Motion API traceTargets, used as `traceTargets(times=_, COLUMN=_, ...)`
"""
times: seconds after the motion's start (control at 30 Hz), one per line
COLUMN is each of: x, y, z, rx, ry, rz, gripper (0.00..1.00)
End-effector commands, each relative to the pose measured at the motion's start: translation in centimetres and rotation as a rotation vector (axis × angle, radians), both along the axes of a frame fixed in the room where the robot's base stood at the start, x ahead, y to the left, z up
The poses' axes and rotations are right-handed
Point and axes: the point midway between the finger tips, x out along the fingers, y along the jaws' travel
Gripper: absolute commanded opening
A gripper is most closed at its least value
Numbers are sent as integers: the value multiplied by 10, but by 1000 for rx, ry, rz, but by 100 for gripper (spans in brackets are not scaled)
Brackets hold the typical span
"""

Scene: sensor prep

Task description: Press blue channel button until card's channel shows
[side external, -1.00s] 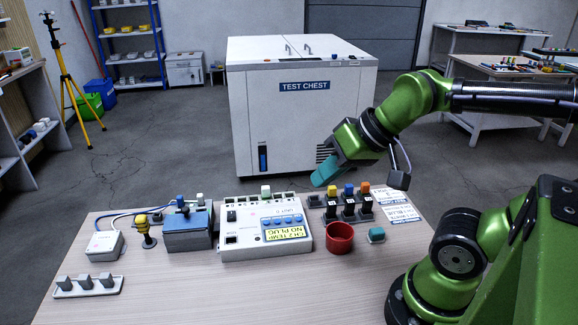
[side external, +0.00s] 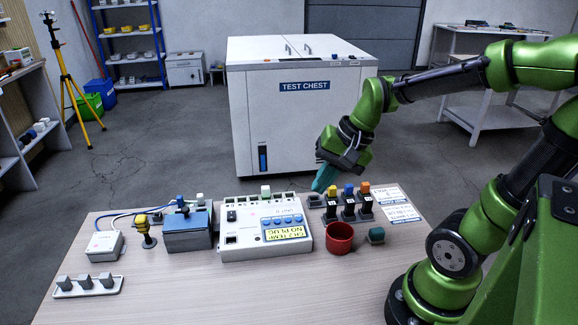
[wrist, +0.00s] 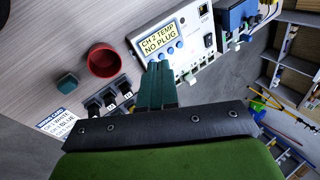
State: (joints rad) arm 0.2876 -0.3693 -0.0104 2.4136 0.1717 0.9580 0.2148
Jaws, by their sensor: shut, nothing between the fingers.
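The white unit (side external: 240,240) stands at the middle of the table. Its yellow display (side external: 285,237) reads "CH 2 TEMP NO PLUG", clearer in the wrist view (wrist: 158,40). A row of blue buttons (side external: 283,223) lies beside the display; they also show in the wrist view (wrist: 169,51). My gripper (side external: 321,187) has teal fingers, shut and empty, above and apart from the table, right of the unit's back. In the wrist view the fingertips (wrist: 156,66) appear near the blue buttons. A printed card (side external: 403,209) lies at the table's right; its small text is not fully legible.
Yellow, blue and orange topped plugs (side external: 348,203) stand in holders right of the unit. A red cup (side external: 340,238) and a teal block (side external: 376,235) are in front of them. A blue box (side external: 188,238) stands left of the unit. The front of the table is mostly clear.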

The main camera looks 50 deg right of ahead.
Motion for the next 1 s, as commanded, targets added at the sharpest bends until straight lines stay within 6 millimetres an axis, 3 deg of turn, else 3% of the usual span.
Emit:
traceTargets(times=0.3, x=41, y=-42, z=-46, rx=673, ry=414, rz=-1014, gripper=0)
traceTargets(times=0.5, x=66, y=-50, z=-46, rx=988, ry=614, rz=-1450, gripper=0)
traceTargets(times=0.7, x=75, y=-46, z=-36, rx=1113, ry=708, rz=-1619, gripper=0)
traceTargets(times=1.0, x=74, y=-45, z=-36, rx=1122, ry=727, rz=-1649, gripper=0)
